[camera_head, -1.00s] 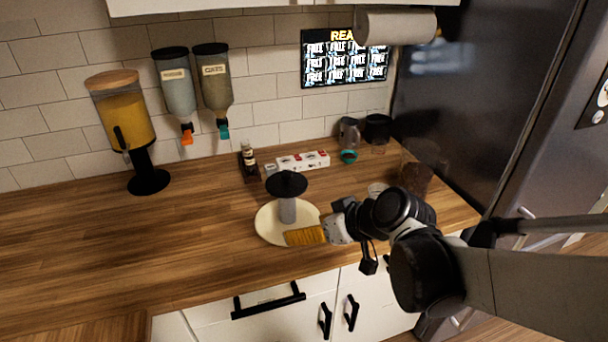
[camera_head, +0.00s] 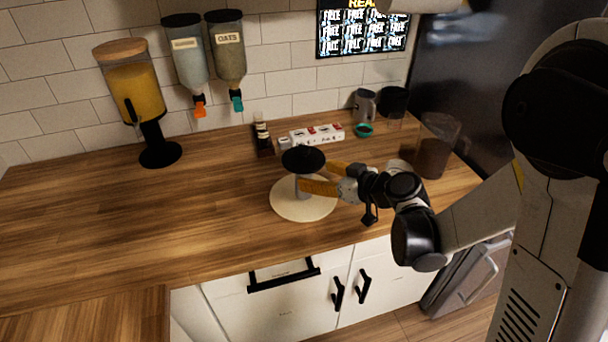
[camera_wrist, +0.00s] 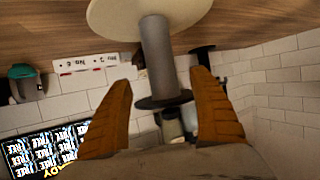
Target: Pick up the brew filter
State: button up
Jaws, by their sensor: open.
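What looks like the brew filter (camera_head: 303,160), a grey upright cylinder with a wide black disc on top, stands on a round cream plate (camera_head: 290,209). In the wrist view the filter (camera_wrist: 158,55) appears upside down, with the plate (camera_wrist: 120,22) at the top. My gripper (camera_head: 316,175) comes from the right, below the black disc. Its orange-brown fingers are open. The near finger overlaps the cylinder in the head view. In the wrist view the cylinder shows between the two fingers of my gripper (camera_wrist: 161,78); contact cannot be told.
A clear jug with dark contents (camera_head: 434,155) stands to the right. A juice dispenser (camera_head: 136,95) stands at left. The counter left of the plate is clear.

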jog(key=x, duration=0.1)
jog(key=b+x, duration=0.1)
jog(key=x, duration=0.2)
jog(key=shift+a+r, duration=0.25)
jog(key=shift+a, duration=0.05)
jog(key=shift+w+a+f, duration=0.1)
jog(key=shift+w+a, duration=0.1)
jog(key=shift+w, duration=0.1)
jog(key=shift+s, duration=0.1)
jog(key=c, duration=1.3)
jog(key=shift+c, duration=0.3)
